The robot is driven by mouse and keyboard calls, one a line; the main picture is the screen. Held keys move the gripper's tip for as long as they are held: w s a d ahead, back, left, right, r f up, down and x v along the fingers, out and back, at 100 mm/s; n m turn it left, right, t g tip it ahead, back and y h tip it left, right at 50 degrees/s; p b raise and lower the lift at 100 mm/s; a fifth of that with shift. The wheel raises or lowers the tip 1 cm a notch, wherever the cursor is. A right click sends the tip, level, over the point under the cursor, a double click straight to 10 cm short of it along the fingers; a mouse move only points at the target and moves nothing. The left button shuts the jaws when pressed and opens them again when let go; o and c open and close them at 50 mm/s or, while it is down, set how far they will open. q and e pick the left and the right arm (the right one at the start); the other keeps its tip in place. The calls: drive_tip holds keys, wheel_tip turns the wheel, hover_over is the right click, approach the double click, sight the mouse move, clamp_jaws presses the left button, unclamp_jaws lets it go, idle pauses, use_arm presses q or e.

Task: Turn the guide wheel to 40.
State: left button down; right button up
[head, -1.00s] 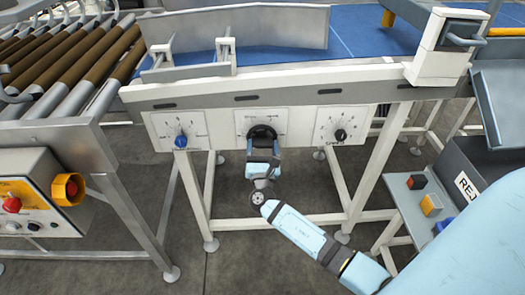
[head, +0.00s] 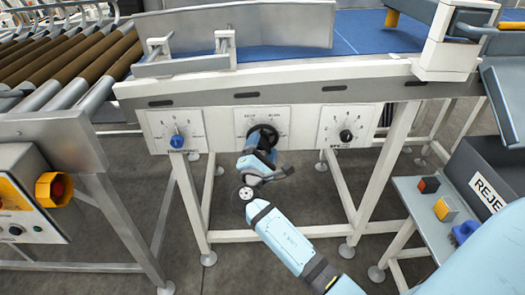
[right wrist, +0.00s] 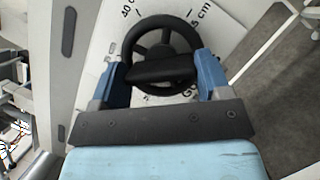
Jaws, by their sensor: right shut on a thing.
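The guide wheel (head: 264,134) is a black handwheel on the middle white dial panel (head: 243,118) under the conveyor edge. It also shows in the right wrist view (right wrist: 163,40), where the printed marks "40" and "cm" stand near its rim. My right gripper (head: 262,150) is at the wheel from below. In the right wrist view its two blue fingers (right wrist: 165,75) lie on either side of the wheel, shut on it. The wheel's pointer and exact reading cannot be made out. My left gripper is not in view.
A blue knob (head: 177,141) on the left panel and a black knob (head: 346,135) on the right panel flank the wheel. A control box with a red button (head: 57,189) stands at left. A reject bin (head: 480,180) and button shelf (head: 415,210) are at right.

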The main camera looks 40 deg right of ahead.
drive_tip(key=shift+m, duration=0.3)
drive_tip(key=o, duration=0.9)
